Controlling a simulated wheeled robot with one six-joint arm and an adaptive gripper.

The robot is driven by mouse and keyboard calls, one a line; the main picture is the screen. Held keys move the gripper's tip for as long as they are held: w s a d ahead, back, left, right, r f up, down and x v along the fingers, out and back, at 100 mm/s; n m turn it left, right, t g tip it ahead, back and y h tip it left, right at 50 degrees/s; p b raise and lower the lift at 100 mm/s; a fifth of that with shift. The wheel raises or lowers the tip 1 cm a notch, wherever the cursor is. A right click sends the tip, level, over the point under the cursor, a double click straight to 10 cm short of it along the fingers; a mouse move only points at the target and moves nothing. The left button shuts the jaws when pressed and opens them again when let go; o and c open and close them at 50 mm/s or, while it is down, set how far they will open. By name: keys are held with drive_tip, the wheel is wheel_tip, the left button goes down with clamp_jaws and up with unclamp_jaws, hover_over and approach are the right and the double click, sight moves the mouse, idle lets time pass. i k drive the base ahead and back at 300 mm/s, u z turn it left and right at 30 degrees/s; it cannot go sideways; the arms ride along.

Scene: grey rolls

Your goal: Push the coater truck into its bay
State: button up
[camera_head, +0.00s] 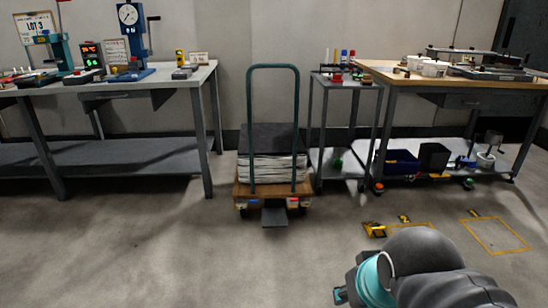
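What looks like the coater truck, a low cart with a brown deck (243,189) and a tall dark-green handle hoop (272,67), stands upright on the floor near the back wall. Its handle side faces me. It carries a stack of pale sheets (272,168) with a dark grey block on top. A dark foot plate (274,217) juts from its front. It stands between the left bench and a small trolley. My arm shows at lower right, well apart from the truck; my gripper cannot be made out. No marking shows which place is the bay.
A grey workbench (150,82) with gauges stands left. A narrow trolley (345,84) stands close right of the truck, beside a wood-topped bench (455,81). Yellow floor outlines (497,252) and small yellow-black objects (374,229) lie at right. The floor before the truck is clear.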

sight(272, 163)
drive_tip(key=u, duration=0.35)
drive_tip(key=i, duration=1.55)
drive_tip(key=u, duration=0.2)
